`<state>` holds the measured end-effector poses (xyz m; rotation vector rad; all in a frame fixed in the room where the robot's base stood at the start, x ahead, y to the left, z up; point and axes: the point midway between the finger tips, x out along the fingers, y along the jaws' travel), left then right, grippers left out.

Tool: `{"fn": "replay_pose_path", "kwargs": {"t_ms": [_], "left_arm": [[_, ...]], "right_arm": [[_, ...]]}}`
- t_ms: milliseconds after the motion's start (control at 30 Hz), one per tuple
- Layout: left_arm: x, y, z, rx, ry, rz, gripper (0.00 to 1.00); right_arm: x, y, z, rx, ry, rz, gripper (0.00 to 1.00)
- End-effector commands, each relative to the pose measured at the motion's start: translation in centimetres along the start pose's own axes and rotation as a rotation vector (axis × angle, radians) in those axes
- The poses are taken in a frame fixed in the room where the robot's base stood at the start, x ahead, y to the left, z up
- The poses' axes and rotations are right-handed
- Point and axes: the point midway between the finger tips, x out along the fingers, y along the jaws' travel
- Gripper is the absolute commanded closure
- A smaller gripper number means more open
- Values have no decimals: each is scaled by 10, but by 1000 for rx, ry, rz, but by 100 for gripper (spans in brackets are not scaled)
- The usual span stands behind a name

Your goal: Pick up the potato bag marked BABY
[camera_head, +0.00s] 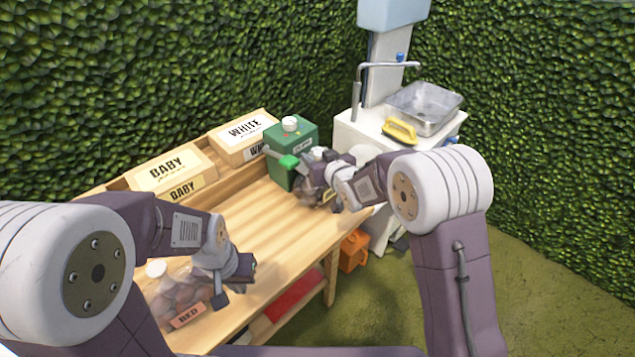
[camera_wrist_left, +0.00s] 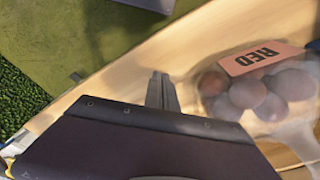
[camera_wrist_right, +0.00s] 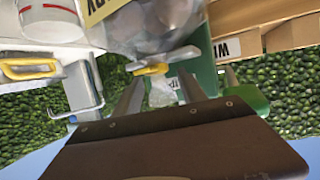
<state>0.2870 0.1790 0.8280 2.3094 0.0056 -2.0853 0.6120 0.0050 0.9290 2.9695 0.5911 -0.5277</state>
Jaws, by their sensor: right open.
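The potato bag marked BABY (camera_wrist_right: 155,25) is a clear bag of potatoes, with part of its pale label (camera_wrist_right: 103,8) showing in the right wrist view. Its gathered neck has a yellow tie (camera_wrist_right: 158,69). My right gripper (camera_wrist_right: 160,90) is open, with its fingers on either side of the neck. In the head view my right gripper (camera_head: 316,172) is at the table's far right end and mostly hides this bag. My left gripper (camera_head: 236,277) is shut and empty, as the left wrist view (camera_wrist_left: 162,92) shows. It is beside the RED potato bag (camera_head: 178,290).
Crates labelled BABY (camera_head: 190,166) and WHITE (camera_head: 235,146) line the table's back. A green machine (camera_head: 298,138) stands close to my right gripper. A white sink unit (camera_head: 365,130) with a yellow brush (camera_head: 400,130) is beyond. The middle of the wooden table (camera_head: 270,225) is clear.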

Motion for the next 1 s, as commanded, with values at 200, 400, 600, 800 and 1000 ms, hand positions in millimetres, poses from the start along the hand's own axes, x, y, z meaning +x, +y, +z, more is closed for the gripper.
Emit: {"fn": "replay_pose_path", "kwargs": {"t_ms": [200,400,600,800,1000], "left_arm": [[0,0,0,0,0,0,100],[0,0,0,0,0,0,100],[0,0,0,0,0,0,100],[0,0,0,0,0,0,100],[0,0,0,0,0,0,100]], "right_arm": [[0,0,0,0,0,0,80],[-1,0,0,0,0,0,100],[-1,0,1,0,-1,0,100],[-1,0,1,0,-2,0,100],[-1,0,1,0,-2,0,100]]}}
